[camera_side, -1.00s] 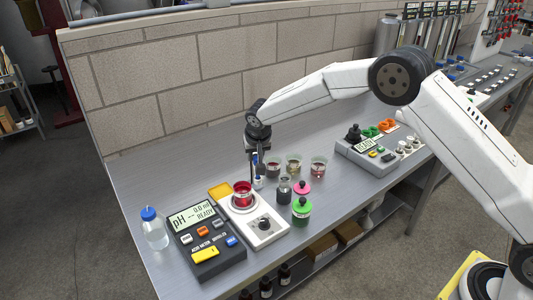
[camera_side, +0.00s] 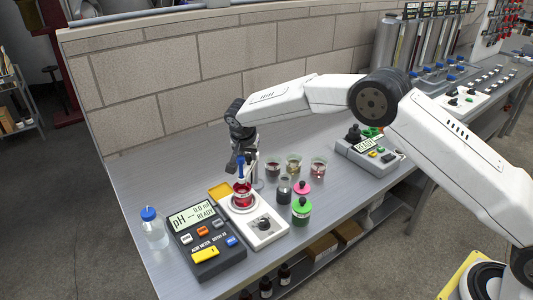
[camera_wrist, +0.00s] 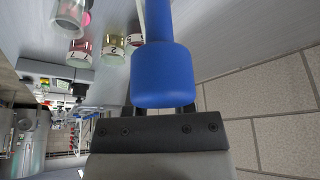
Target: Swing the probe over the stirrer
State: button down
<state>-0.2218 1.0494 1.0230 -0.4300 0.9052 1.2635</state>
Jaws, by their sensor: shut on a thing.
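The probe has a thick blue head (camera_wrist: 161,75), which fills the middle of the wrist view. My gripper (camera_side: 240,160) is shut on the probe (camera_side: 240,170). In the side view it holds the probe roughly upright above a beaker of red liquid (camera_side: 242,194). The beaker stands on the white stirrer (camera_side: 265,229), which has a dark knob at its front. I cannot tell whether the probe's tip is in the liquid. The fingers are mostly hidden behind the blue head in the wrist view.
The pH meter (camera_side: 203,240) and a blue-capped bottle (camera_side: 153,228) stand left of the stirrer. To its right are a green-banded jar (camera_side: 301,210), a pink-topped item (camera_side: 302,188) and small numbered beakers (camera_side: 293,166). A brick wall (camera_side: 200,90) rises behind.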

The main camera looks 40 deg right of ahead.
aim_at(246, 171)
jog(key=shift+a, duration=0.1)
jog(key=shift+c, duration=2.2)
grip_release()
jog(key=v, duration=0.7)
jog(key=shift+s+r, duration=0.15)
jog(key=shift+r, duration=0.2)
jog(key=s+d+f+n+y, duration=0.1)
jog(key=s+d+n, duration=0.2)
jog(key=s, duration=0.8)
jog(key=s+d+f+n+y, duration=0.1)
jog(key=s+d+n, duration=0.2)
jog(key=s, duration=0.8)
jog(key=s+d+f+n+y, duration=0.1)
jog(key=s+d+n, duration=0.2)
jog(key=s, duration=0.8)
jog(key=shift+s+d, duration=0.2)
jog(key=shift+d, duration=0.55)
